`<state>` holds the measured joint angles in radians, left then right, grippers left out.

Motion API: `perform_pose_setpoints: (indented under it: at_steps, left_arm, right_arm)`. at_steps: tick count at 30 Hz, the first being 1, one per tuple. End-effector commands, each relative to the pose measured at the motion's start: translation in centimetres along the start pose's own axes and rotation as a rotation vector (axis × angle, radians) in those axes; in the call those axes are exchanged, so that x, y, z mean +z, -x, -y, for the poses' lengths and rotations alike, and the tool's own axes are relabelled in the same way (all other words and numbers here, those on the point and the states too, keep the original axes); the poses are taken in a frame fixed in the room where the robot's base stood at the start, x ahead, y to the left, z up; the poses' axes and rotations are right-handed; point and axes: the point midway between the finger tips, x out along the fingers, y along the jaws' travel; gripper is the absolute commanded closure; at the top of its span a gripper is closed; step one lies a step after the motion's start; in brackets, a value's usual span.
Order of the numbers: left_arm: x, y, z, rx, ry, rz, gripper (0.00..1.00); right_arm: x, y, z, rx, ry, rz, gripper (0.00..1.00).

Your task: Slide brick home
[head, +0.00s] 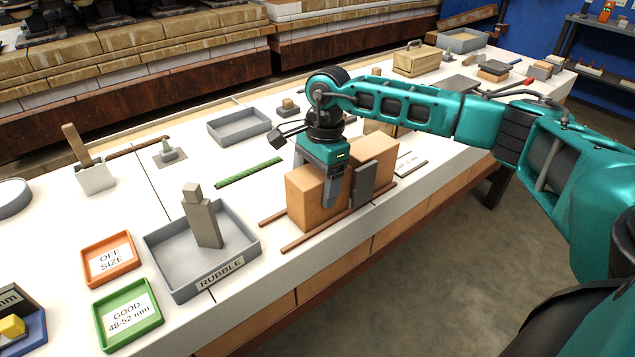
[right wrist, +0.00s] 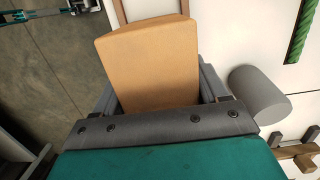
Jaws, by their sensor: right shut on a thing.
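Two tan bricks stand on the white bench in the head view, close together end to end: a left brick (head: 303,196) and a right brick (head: 380,152). Two thin brown rails (head: 292,244) run along their long sides. My right gripper (head: 350,188) reaches down over them and hides where they meet. My left gripper is not in view.
A grey RUBBLE tray (head: 158,262) with upright grey blocks stands left of the bricks, beside orange OFF SIZE (head: 84,262) and green GOOD (head: 103,330) trays. A green rod (head: 247,173) and an empty grey tray (head: 238,126) lie behind. The bench's front edge is close.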

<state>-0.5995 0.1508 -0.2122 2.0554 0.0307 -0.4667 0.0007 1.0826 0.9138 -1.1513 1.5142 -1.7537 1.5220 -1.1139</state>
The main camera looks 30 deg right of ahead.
Motion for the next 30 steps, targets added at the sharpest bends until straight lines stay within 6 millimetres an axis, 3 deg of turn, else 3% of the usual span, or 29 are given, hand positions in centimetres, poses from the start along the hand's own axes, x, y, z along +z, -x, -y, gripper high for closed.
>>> perform_pose_setpoints:
  at_steps: [30]
  left_arm:
    - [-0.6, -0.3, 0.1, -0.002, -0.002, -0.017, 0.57]
  right_arm:
    - [-1.6, 0.2, 0.0, -0.002, -0.002, 0.000, 0.77]
